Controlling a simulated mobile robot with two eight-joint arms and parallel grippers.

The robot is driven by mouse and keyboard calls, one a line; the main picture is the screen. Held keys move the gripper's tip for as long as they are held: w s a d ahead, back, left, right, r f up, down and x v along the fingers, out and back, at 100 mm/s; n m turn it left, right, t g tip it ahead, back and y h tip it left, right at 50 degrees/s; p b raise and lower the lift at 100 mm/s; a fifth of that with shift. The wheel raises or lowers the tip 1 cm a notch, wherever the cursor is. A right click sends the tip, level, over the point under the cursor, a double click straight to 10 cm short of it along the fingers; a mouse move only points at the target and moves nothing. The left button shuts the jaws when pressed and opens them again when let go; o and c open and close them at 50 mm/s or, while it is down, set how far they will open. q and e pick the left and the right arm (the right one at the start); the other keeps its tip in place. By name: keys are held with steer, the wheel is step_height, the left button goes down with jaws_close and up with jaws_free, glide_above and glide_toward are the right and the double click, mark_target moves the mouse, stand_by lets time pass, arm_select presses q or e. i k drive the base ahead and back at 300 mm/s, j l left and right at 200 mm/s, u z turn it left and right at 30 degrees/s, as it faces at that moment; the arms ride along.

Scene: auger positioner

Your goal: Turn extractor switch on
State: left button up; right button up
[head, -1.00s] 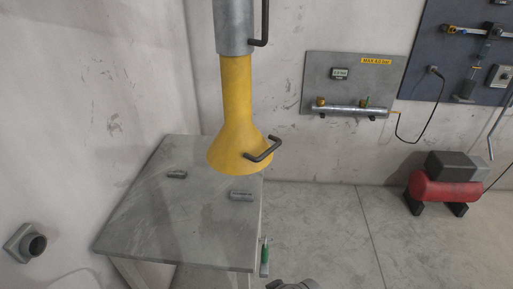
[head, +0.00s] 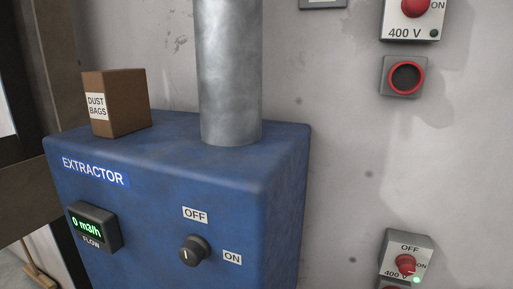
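The blue extractor (head: 258,200) fills the lower left of the head view. Its black rotary switch (head: 194,251) is on the front face, with an OFF label (head: 195,214) above it and an ON label (head: 232,258) to its right. The light mark on the knob looks roughly upright, on the OFF side. The flow display (head: 95,226) to the left of the switch reads 0 m3/h in green. Neither of my grippers shows in the view.
A grey duct (head: 230,75) rises from the extractor's top, and a DUST BAGS box (head: 117,103) stands left of it. On the wall at right are a red-ringed socket (head: 406,77) and 400 V switch boxes, the lower one (head: 405,262) with a green light. The wall between is clear.

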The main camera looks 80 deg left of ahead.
mark_target(195, 249)
steer(key=i+l+u, duration=0.1)
steer(key=u, duration=1.5)
steer(key=j+u, duration=0.1)
steer(key=u, duration=0.3)
steer(key=j+u, duration=0.1)
steer(key=u, duration=0.3)
steer(key=j+u, duration=0.1)
steer(key=u, duration=0.3)
steer(key=i+l, duration=0.05)
